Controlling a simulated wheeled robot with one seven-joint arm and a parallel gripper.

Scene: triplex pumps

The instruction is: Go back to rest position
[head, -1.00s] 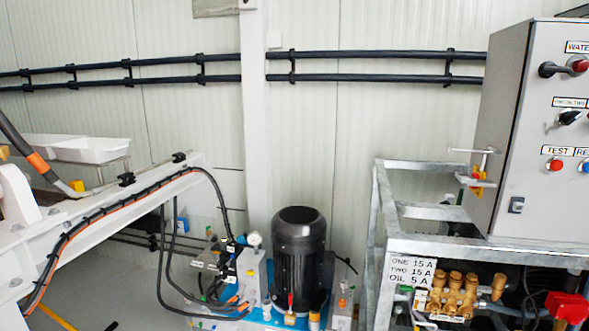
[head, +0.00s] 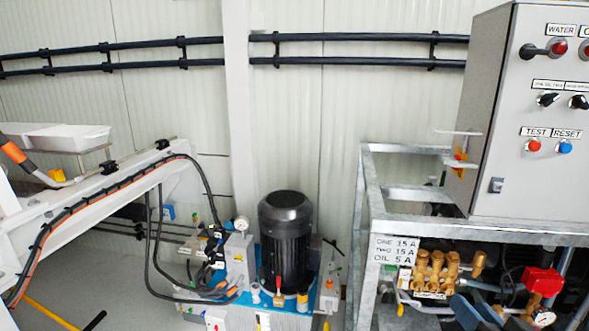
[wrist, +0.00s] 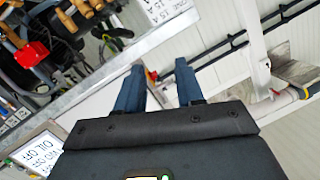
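My gripper (wrist: 159,88) shows in the wrist view with its two dark blue fingers apart and nothing held between them. In the head view, blue finger-like parts that look like my gripper (head: 467,312) show at the bottom right, in front of the pump frame. The grey control cabinet (head: 490,120) stands above them, with switches and TEST and RESET buttons on its front. The wrist picture is turned and shows part of the pump frame at upper left.
A galvanised frame (head: 366,215) carries the cabinet and brass pump fittings (head: 437,268). A black motor (head: 285,240) stands left of it. A white beam with hoses (head: 100,195) crosses the left side. Wall pipes (head: 110,60) run behind.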

